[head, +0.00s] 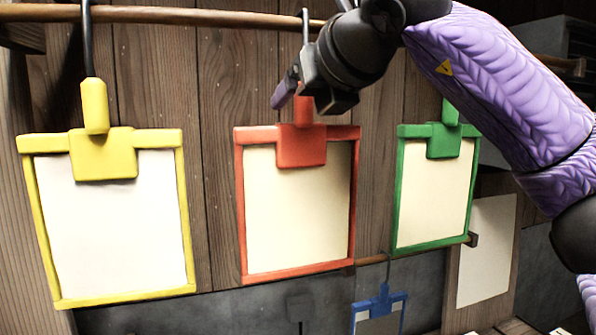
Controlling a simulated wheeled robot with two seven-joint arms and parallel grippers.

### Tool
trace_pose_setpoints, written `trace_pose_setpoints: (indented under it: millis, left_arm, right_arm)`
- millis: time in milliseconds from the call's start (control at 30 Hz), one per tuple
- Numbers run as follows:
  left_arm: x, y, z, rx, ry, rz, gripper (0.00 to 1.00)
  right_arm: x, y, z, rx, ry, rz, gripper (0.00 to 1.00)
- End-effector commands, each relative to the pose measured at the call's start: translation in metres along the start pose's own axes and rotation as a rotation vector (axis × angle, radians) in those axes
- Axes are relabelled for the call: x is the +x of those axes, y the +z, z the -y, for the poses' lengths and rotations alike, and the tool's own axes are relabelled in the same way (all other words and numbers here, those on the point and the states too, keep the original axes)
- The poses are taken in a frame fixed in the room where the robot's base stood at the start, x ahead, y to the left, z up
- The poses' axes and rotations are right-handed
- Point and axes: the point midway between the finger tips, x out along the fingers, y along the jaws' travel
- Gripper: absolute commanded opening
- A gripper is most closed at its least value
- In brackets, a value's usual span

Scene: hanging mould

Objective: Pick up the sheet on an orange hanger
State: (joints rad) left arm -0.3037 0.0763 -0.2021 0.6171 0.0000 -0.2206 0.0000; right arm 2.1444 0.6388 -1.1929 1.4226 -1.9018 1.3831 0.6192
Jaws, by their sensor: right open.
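The orange hanger (301,146) is a red-orange frame around a cream sheet (297,215). It hangs from the wooden rod in the middle of the head view. My right gripper (291,97) comes in from the upper right and is open at the top of the orange hanger, by its neck. The gripper hides part of the neck and the metal hook. I cannot tell whether the fingers touch the hanger. My left gripper is not in view.
A yellow hanger (103,156) with a white sheet hangs at left, and a green hanger (443,141) with a cream sheet at right. A blue hanger (381,300) hangs lower. The wooden rod (200,17) runs along the top, in front of a plank wall (238,80).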

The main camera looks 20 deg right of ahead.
Motion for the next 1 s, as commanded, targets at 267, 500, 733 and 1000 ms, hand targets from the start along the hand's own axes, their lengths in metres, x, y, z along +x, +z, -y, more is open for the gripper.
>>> trace_pose_setpoints:
  millis: [267,500,733,1000]
  left_arm:
    - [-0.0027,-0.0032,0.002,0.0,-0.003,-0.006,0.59]
    - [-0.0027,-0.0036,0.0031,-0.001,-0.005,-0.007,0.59]
    - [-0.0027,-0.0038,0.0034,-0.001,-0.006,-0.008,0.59]
    - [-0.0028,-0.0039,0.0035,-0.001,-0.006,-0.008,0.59]
  right_arm:
    - [0.0072,0.0001,0.0,0.001,0.0,0.001,0.74]
    - [0.0069,0.0003,-0.0002,0.001,0.001,0.002,0.23]
    - [0.0068,0.0004,-0.0002,0.001,0.001,0.002,0.0]
    - [0.0067,0.0005,-0.0002,0.001,0.001,0.002,0.0]
